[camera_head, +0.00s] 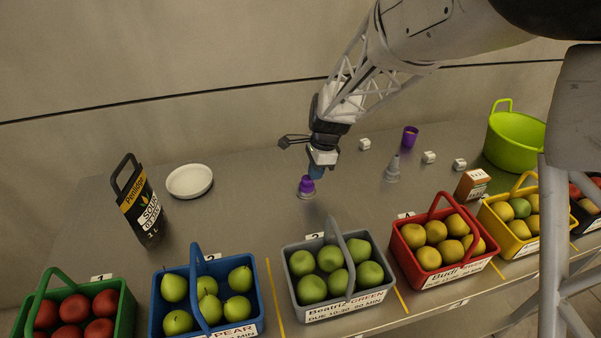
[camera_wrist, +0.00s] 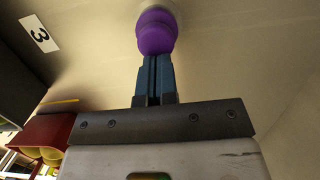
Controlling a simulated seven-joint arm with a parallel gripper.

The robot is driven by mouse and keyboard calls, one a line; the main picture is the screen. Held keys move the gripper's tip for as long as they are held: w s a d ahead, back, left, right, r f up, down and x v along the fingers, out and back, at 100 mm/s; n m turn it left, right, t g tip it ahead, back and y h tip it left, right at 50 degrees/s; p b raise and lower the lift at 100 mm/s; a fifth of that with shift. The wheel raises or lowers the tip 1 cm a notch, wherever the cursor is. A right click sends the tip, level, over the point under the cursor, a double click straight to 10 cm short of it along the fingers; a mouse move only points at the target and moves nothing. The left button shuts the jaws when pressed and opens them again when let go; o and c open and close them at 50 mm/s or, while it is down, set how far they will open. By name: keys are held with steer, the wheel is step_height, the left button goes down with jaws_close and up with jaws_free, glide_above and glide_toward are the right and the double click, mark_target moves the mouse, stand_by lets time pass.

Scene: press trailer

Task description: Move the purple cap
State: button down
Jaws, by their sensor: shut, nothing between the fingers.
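The purple cap (camera_head: 306,184) sits on a small pale base on the metal counter, in the middle of the head view. In the wrist view the purple cap (camera_wrist: 157,30) is at the top centre, just beyond the fingertips. My gripper (camera_head: 316,172) is just above and slightly right of the cap in the head view. Its blue fingers (camera_wrist: 156,72) are together in the wrist view, with nothing between them. I cannot tell whether the fingertips touch the cap.
A grey cone-shaped piece (camera_head: 392,168), a purple cup (camera_head: 410,136) and white cubes stand to the right. A white dish (camera_head: 189,181) and a dark carton (camera_head: 140,205) are left. Fruit baskets line the front, including a grey one (camera_head: 325,312). A green tub (camera_head: 515,140) is far right.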

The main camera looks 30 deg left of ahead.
steer(key=w+d, duration=0.2)
steer(key=w+d+f, duration=0.1)
steer(key=w+d, duration=0.1)
steer(key=d, duration=0.1)
steer(key=shift+w+d, duration=0.1)
steer(key=shift+w, duration=0.2)
steer(key=shift+s, duration=0.1)
steer(key=shift+a+r, duration=0.2)
steer(key=shift+r, duration=0.25)
stand_by(0.3)
steer(key=shift+r, duration=0.7)
steer(key=shift+r, duration=0.1)
steer(key=shift+w+r, duration=0.2)
steer(key=shift+r, duration=0.15)
steer(key=w+d, duration=0.8)
steer(key=shift+w+d, duration=0.2)
